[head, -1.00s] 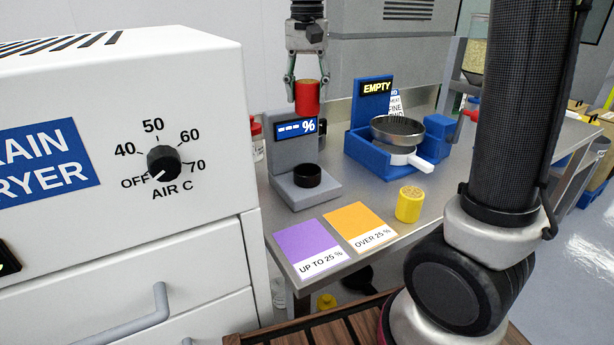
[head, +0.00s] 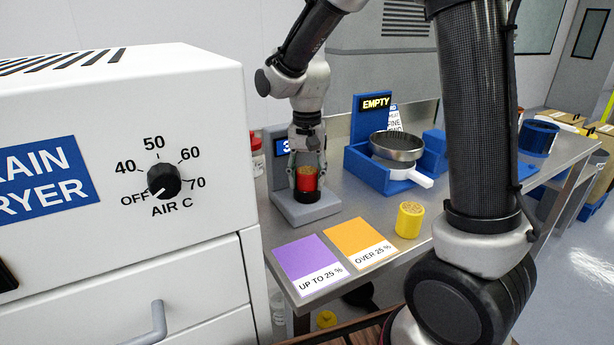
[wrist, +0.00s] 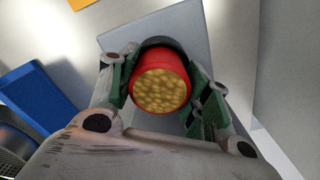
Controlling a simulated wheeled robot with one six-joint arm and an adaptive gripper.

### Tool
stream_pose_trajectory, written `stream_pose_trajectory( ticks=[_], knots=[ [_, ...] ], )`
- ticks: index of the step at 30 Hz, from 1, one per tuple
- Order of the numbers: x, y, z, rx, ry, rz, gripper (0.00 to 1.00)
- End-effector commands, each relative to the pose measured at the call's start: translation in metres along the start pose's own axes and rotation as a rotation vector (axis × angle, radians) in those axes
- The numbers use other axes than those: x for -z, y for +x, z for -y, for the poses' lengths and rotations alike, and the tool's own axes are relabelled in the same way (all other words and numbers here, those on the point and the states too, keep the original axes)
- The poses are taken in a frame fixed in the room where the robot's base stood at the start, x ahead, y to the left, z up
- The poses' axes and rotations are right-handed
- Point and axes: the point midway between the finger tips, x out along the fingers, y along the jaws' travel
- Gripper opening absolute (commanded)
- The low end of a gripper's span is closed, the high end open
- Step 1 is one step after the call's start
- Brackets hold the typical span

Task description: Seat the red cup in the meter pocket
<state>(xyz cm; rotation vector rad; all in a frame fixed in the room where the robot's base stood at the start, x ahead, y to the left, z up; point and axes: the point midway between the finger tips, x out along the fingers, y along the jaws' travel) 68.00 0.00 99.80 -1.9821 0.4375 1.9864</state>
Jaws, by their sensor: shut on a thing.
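The red cup (head: 306,182), filled with yellow grain, is upright at the black round pocket (head: 306,195) of the grey meter (head: 285,205). Its lower end appears to be inside the pocket's rim. My gripper (head: 306,178) is shut on the cup from above, one finger on each side. In the wrist view the red cup (wrist: 160,82) sits between the green finger pads, with the dark pocket rim (wrist: 160,42) behind it. The meter's blue display (head: 281,146) shows part of a "3"; the arm hides the rest.
The purple card (head: 306,258) "UP TO 25 %" and orange card (head: 355,232) "OVER 25 %" lie in front. A yellow cup (head: 409,220) of grain stands right of them. A blue stand (head: 367,176) with a round pan is behind. The white dryer (head: 215,150) borders the left.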

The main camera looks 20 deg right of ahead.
Motion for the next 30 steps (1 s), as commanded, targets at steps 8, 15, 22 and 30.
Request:
stream_pose_trajectory(
  ticks=[8, 15, 22, 30],
  knots=[
    [0.0, 0.001, 0.0, 0.001, 0.0, -0.001, 0.22],
    [0.0, 0.009, 0.0, 0.0, 0.0, 0.0, 0.22],
    [-0.002, 0.016, -0.001, -0.002, 0.001, 0.005, 0.14],
    [-0.002, 0.015, -0.001, -0.003, 0.001, 0.006, 0.57]
  ],
)
